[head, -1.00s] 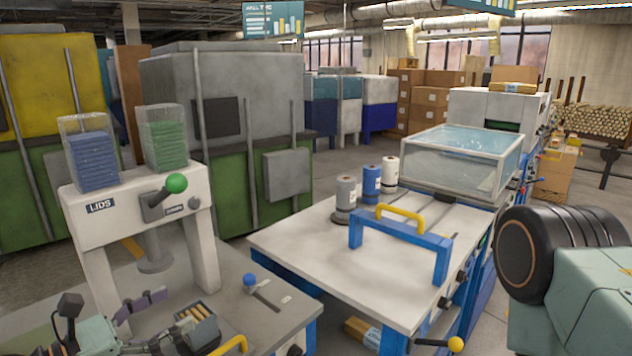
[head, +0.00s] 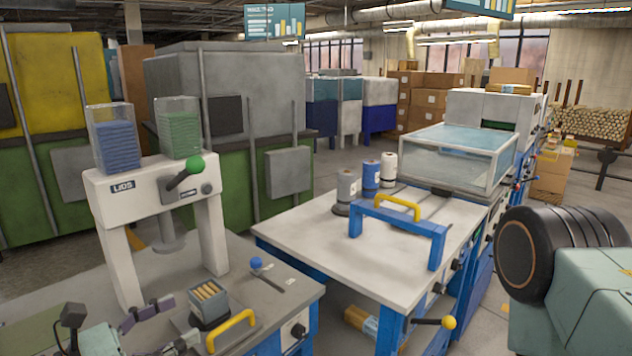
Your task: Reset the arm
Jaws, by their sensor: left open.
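My left gripper (head: 182,319) is at the bottom left of the head view, low over the grey bench. Its two fingers are apart, with nothing seen between them. The gripper looks clear of the box, though a slight touch cannot be ruled out. My right arm shows only as a black joint and a pale green link at the right edge; its gripper is out of view.
The white lid press (head: 150,185) with a green-knobbed lever stands behind my left gripper. A yellow handle (head: 232,328) and a blue-knobbed lever (head: 257,264) are on the bench to the right. A white-topped table (head: 330,240) with several spools stands farther right.

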